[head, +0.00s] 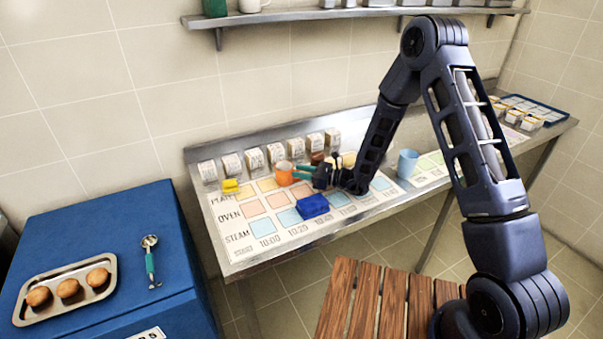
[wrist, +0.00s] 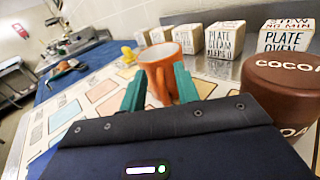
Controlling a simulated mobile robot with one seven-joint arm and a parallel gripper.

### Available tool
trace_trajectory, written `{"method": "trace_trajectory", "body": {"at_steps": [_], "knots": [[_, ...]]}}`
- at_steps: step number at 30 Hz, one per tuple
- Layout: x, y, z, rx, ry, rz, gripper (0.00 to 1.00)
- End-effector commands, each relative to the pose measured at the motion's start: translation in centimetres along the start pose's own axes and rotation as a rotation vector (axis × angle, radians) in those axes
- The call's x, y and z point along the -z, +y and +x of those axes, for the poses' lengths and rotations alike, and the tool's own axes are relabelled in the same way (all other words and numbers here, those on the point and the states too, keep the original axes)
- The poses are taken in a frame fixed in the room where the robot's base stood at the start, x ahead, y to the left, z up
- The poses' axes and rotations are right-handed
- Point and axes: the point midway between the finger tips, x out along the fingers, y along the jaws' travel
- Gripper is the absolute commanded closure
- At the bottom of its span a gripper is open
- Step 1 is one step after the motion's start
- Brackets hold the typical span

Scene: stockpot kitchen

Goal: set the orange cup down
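The orange cup (head: 284,173) is upright on the printed chart board (head: 245,232) on the steel counter, near its upper coloured squares. In the wrist view the cup (wrist: 160,62) is straight ahead, its handle facing me. My gripper (head: 302,172) is to the right of the cup, low over the board. Its two teal fingers (wrist: 160,88) are spread apart, with the cup's handle side in the gap and the cup's body mostly beyond the tips. I cannot tell whether a finger touches the cup. The cup's base is partly hidden in the wrist view.
Several labelled blocks (head: 254,159) line the counter's back. A brown cocoa tin (wrist: 280,90) is close on my right in the wrist view. A blue block (head: 312,206), a yellow piece (head: 230,186) and a light blue cup (head: 407,163) also stand on the counter.

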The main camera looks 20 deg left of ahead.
Motion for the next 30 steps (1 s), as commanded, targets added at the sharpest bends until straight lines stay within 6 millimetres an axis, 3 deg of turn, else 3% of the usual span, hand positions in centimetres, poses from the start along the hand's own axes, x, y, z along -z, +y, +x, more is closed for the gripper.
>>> {"method": "trace_trajectory", "body": {"at_steps": [15, 25, 30], "knots": [[0.1, -0.1, -6.8, 0.003, 0.001, 0.002, 0.69], [-0.1, 0.0, -7.4, -0.002, 0.001, -0.002, 0.69], [-2.2, 0.3, -8.2, -0.043, 0.009, -0.053, 0.69]]}}
